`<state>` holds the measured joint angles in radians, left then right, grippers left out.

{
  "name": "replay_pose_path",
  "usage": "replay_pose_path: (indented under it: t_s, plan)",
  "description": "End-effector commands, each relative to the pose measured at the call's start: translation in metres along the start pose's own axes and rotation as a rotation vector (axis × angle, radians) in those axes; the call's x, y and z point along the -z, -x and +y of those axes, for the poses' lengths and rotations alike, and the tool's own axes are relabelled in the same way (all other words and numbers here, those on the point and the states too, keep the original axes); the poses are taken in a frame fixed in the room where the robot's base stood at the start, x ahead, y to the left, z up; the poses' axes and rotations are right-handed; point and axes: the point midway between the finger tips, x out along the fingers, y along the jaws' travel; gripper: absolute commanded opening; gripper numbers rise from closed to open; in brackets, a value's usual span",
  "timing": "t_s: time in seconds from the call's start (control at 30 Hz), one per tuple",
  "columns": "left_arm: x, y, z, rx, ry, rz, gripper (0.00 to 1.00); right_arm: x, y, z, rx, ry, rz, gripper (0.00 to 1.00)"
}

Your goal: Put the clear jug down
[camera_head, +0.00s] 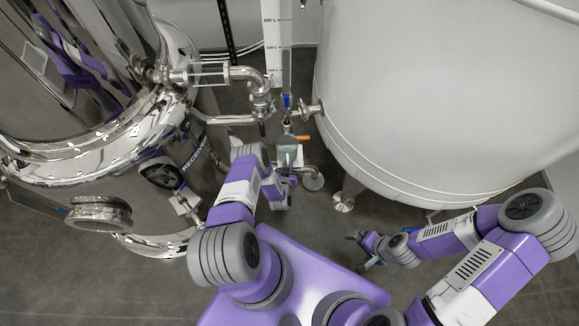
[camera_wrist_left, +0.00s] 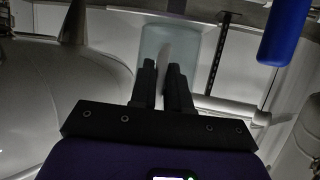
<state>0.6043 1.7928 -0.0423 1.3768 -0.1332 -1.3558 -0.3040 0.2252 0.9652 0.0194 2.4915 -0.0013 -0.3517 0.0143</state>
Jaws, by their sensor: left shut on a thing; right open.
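The clear jug (camera_head: 289,156) is a small translucent vessel below the valve piping between the two tanks in the head view. In the left wrist view the jug (camera_wrist_left: 186,42) is pale and see-through, just beyond the fingertips. My left gripper (camera_head: 286,174) is at the jug; in the left wrist view its two dark fingers (camera_wrist_left: 165,78) are shut on a pale upright part of it, which looks like its handle. The jug's base and what lies under it are hard to make out. My right gripper (camera_head: 360,250) is open, low at the right, away from the jug.
A shiny steel tank (camera_head: 75,160) stands at the left and a large white tank (camera_head: 430,90) at the right. Pipework (camera_head: 230,75) with a blue valve handle (camera_head: 287,101) and an orange handle (camera_head: 302,138) runs between them. Grey floor (camera_head: 325,215) is open below.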

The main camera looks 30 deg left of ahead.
Motion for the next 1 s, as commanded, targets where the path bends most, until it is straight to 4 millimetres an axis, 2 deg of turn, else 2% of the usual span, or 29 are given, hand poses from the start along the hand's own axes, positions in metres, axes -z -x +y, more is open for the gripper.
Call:
replay_pose_path:
  t_s: [0.27,0.3,0.43,0.77,0.87,1.0]
  plan:
    - [0.0,0.0,0.0,0.0,0.0,0.0,0.0,0.001,0.002,-0.001,0.0,0.001,0.002,1.0]
    - [0.0,0.0,0.0,0.0,0.0,-0.001,0.22,0.001,0.002,-0.001,0.0,0.001,0.002,1.0]
    - [0.0,0.0,0.0,-0.001,0.0,-0.001,0.42,0.001,0.002,-0.001,0.0,0.001,0.002,1.0]
    - [0.002,0.001,0.0,-0.001,0.0,-0.001,0.42,0.001,0.002,-0.001,0.0,0.001,0.002,1.0]
    - [0.002,0.012,0.001,-0.002,0.0,-0.005,0.42,0.0,0.008,-0.003,0.0,0.001,0.002,1.0]
    - [0.004,0.04,0.001,-0.002,0.0,-0.006,0.42,0.0,0.021,-0.008,0.0,0.001,0.002,1.0]
